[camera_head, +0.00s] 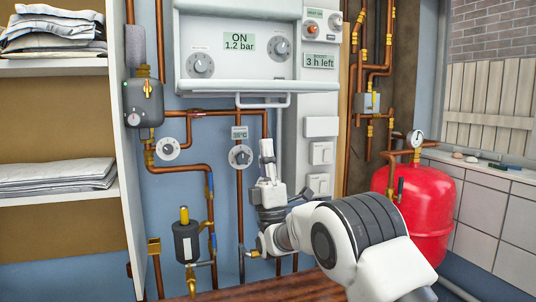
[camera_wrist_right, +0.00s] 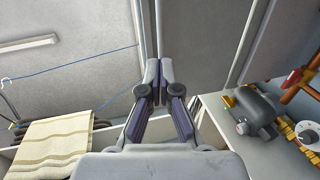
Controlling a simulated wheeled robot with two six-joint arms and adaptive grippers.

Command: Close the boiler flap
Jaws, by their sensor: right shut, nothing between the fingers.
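The white boiler (camera_head: 240,18) hangs on the blue wall at the top of the head view. Its front panel, with an "ON 1.2 bar" display and two grey knobs, is exposed. The boiler flap (camera_head: 232,86) appears folded down as a ledge below the panel, with a white bar handle (camera_head: 262,105) under it. My right gripper (camera_head: 267,147) points up below the flap's right part, apart from the handle. It is shut and empty; its fingers also show close together in the right wrist view (camera_wrist_right: 153,78). My left gripper is not in view.
Copper pipes (camera_head: 240,195) run down the wall around my right gripper. White switches (camera_head: 321,153) sit right of it. A shelf with folded cloths (camera_head: 55,172) stands left, a red tank (camera_head: 425,205) right. A striped towel (camera_wrist_right: 52,142) shows in the wrist view.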

